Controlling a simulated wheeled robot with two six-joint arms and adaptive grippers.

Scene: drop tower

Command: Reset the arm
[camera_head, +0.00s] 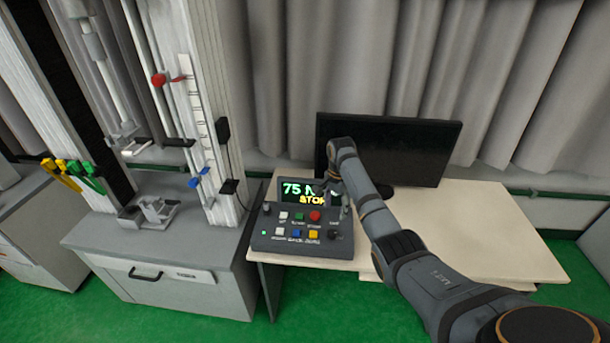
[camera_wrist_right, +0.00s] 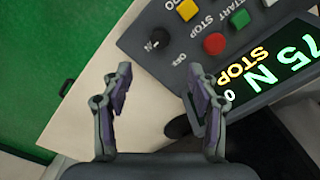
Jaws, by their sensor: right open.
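My right arm (camera_head: 400,255) reaches in from the lower right over the desk in the head view. My right gripper (camera_head: 338,190) is at the right end of the control box, partly hidden by the arm. In the wrist view the right gripper (camera_wrist_right: 155,95) is open, its two fingers apart with nothing between them. The control box (camera_head: 290,242) has a lit display (camera_head: 305,192) reading "75 N" and "STOP". It carries a red button (camera_wrist_right: 215,43), a green button (camera_wrist_right: 240,18), a yellow button (camera_wrist_right: 187,10) and a black knob (camera_wrist_right: 157,40). My left gripper does not show.
A black monitor (camera_head: 410,150) stands at the back of the cream desk (camera_head: 470,230). The drop tower (camera_head: 215,110) with its grey cabinet (camera_head: 165,245) stands left of the desk. Yellow and green clamps (camera_head: 85,172) hang at the far left. The desk's right part is clear.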

